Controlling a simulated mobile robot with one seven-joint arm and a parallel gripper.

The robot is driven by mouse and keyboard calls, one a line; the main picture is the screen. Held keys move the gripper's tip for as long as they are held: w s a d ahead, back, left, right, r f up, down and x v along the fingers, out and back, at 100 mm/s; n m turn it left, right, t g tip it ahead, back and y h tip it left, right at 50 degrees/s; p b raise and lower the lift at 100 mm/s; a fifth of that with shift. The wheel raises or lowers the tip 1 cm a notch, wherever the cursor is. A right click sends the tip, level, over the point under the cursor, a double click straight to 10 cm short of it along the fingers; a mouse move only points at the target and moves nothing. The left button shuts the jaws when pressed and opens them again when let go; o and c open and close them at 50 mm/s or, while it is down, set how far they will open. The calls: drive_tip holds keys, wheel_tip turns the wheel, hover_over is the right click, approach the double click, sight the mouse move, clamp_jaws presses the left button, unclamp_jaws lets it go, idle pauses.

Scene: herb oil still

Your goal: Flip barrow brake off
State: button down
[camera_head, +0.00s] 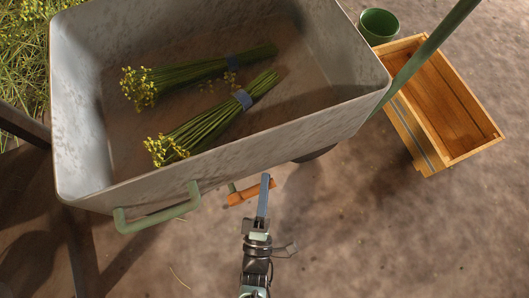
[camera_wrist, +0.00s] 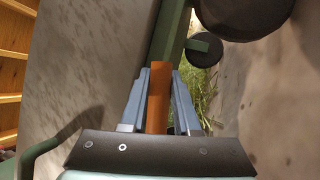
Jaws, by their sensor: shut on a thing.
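The barrow (camera_head: 250,137) is a grey tub with a green handle (camera_head: 160,214) on its near side. The brake is an orange lever (camera_head: 236,197) at the barrow's near side, right of the handle. In the wrist view the orange lever (camera_wrist: 159,95) stands between the two blue-grey fingers. My gripper (camera_head: 264,184) reaches up from below and is shut on the lever; it also shows in the wrist view (camera_wrist: 159,76). The lever's pivot is hidden.
Two bundles of yellow-flowered herbs (camera_head: 200,75) (camera_head: 215,118) lie in the tub. A wooden crate (camera_head: 480,147) and a green pot (camera_head: 378,24) stand at the right. A dark wheel (camera_wrist: 243,16) is near the lever. The ground at lower right is clear.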

drive_tip(key=shift+r, duration=0.1)
idle(0.3)
drive_tip(key=c, duration=0.7)
unclamp_jaws()
drive_tip(key=shift+o, duration=0.2)
